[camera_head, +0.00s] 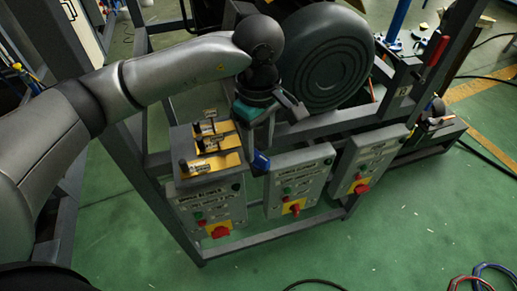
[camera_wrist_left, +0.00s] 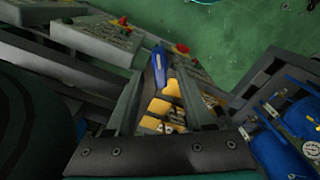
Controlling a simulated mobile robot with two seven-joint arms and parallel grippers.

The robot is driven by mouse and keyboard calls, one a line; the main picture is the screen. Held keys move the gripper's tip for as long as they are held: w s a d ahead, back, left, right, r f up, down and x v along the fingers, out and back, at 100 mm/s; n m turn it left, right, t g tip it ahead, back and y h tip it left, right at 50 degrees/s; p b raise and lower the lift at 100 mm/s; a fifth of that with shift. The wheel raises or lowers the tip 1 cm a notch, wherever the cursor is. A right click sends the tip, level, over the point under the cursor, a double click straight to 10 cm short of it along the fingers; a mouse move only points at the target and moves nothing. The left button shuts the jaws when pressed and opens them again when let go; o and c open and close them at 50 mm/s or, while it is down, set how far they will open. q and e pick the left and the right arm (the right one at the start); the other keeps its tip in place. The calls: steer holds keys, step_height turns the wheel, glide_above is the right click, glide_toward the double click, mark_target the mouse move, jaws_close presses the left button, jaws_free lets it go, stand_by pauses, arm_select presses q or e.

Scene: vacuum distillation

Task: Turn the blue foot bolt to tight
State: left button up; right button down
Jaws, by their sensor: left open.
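A blue handle-like piece, which looks like the blue foot bolt (camera_head: 261,160), sits at the frame edge between two control boxes in the head view. In the left wrist view the blue bolt (camera_wrist_left: 160,66) stands out ahead, in line with the gap between my fingers. My left gripper (camera_head: 270,128) is above it in the head view, pointing down. Its two fingers are spread apart in the left wrist view (camera_wrist_left: 163,98), with nothing clamped. I cannot tell whether the fingers reach the bolt. My right gripper is not in view.
Yellow-plated switches (camera_head: 212,150) sit just left of the bolt. Control boxes with red knobs (camera_head: 300,184) hang along the grey frame. A big dark round drum (camera_head: 325,60) stands behind the gripper. Blue equipment with a gauge (camera_wrist_left: 290,130) is at the wrist view's lower right. Green floor is open in front.

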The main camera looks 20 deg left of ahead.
mark_target(259, 159)
arm_select(q)
steer(key=shift+f, duration=1.4)
steer(key=shift+c, duration=0.3)
jaws_close()
